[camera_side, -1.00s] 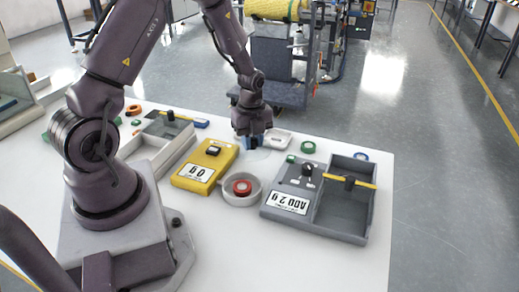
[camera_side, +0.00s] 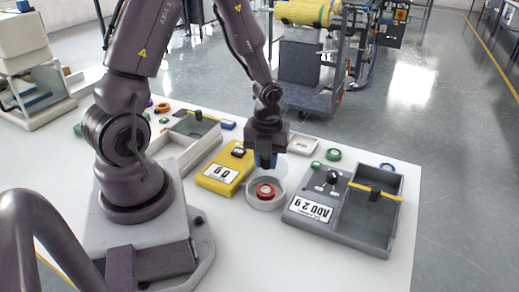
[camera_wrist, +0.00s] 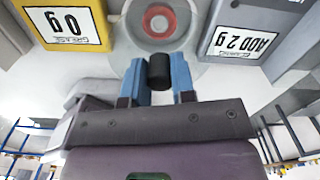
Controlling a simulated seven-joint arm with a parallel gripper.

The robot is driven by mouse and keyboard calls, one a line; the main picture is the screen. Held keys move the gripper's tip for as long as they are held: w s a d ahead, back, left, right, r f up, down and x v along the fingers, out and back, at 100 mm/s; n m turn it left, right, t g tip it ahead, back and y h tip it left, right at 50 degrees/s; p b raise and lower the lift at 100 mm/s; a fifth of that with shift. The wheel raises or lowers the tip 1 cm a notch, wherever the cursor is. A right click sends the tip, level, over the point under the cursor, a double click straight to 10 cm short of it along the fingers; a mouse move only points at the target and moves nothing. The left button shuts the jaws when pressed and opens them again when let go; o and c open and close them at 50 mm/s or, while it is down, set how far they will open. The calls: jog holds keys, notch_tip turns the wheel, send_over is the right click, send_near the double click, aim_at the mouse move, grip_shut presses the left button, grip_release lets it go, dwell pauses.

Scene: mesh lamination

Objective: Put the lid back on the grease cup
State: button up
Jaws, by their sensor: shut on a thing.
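The grease cup (camera_side: 265,204) is a round, light-grey open cup with a red round thing (camera_side: 265,190) inside. In the wrist view the cup (camera_wrist: 130,18) is at the top middle, just beyond my fingertips. My gripper (camera_side: 266,162) has blue fingers, shut on the black knob (camera_wrist: 159,70) of the lid. The lid's disc seems clear and shows only as a faint pale outline around the fingers, so its exact edge is hard to tell. The lid is held above and slightly behind the cup in the side view, apart from its rim as far as I can tell.
A yellow scale box (camera_side: 222,172) reading 0 g stands left of the cup. A grey box labelled ADD 2 g (camera_side: 308,209), with an open tray and a yellow-handled tool (camera_side: 376,192), stands right. A small white dish (camera_side: 304,145) and a green ring (camera_side: 334,154) lie behind.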

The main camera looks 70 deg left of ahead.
jog(key=shift+f, duration=2.9)
jog(key=shift+f, duration=0.15)
jog(key=o, duration=1.5)
jog(key=shift+c, duration=0.2)
jog(key=shift+r, duration=3.5)
jog(key=shift+c, duration=0.2)
grip_shut()
